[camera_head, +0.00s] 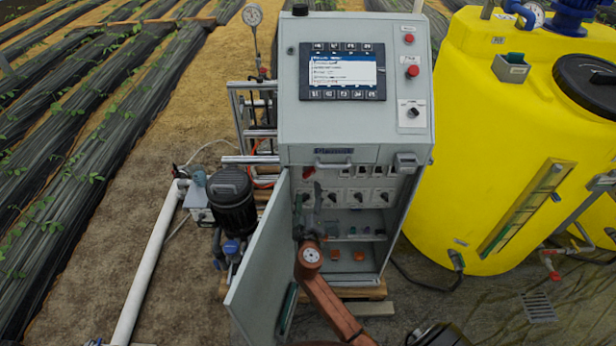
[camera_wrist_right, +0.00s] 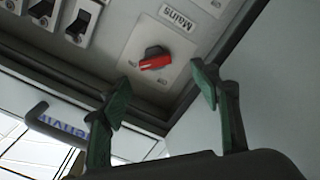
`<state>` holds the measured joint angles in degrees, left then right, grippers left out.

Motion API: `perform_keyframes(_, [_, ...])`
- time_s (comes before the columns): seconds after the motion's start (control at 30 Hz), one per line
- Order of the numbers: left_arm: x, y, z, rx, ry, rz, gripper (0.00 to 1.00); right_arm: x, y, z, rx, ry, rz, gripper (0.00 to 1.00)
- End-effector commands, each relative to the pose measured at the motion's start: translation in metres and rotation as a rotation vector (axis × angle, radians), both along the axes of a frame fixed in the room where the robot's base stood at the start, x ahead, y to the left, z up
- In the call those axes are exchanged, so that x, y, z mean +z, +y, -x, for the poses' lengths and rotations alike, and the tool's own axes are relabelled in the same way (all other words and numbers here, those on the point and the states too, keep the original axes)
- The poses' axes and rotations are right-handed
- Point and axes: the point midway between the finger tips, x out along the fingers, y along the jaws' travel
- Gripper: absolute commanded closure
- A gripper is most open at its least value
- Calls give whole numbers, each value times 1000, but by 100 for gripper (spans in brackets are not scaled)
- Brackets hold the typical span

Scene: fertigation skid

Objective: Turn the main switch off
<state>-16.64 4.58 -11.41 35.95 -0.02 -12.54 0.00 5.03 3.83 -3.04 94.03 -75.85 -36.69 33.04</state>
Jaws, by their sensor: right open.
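The main switch is a red rotary knob (camera_wrist_right: 153,62) on a pale plate labelled "Mains" in the right wrist view. Its red handle lies nearly level across the plate in that picture, slightly tilted. In the head view a small red spot, likely the same knob (camera_head: 308,172), shows at the upper left inside the open cabinet (camera_head: 385,250). My right gripper (camera_head: 307,198) is inside the cabinet opening, just below that spot. In the right wrist view the right gripper (camera_wrist_right: 163,93) is open, with green-padded fingers apart, empty, and clear of the knob.
The cabinet door (camera_head: 262,265) hangs open to the left of my right arm. Black rotary switches (camera_head: 357,196) stand in a row right of my gripper. A dark pump (camera_head: 232,205) is left of the door, and a yellow tank (camera_head: 500,130) is at the right.

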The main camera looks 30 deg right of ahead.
Motion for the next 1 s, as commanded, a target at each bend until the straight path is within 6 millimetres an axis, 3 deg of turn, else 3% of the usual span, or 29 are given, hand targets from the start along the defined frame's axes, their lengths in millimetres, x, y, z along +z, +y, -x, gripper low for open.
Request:
perform_keyframes(0.1, [1, 1, 8, 2, 10, -1, 60, 13, -4, -6, -6, -21, 9, 43])
perform_keyframes(0.3, [2, 1, 19, 5, 23, -2, 60, 13, -19, -32, -6, -21, 12, 43])
perform_keyframes(0.53, [3, 1, 17, 4, 22, -2, 60, 12, -35, -58, -5, -20, 10, 43])
perform_keyframes(1.0, [3, 1, 12, 2, 14, -1, 60, 11, -41, -66, -5, -18, 7, 46])
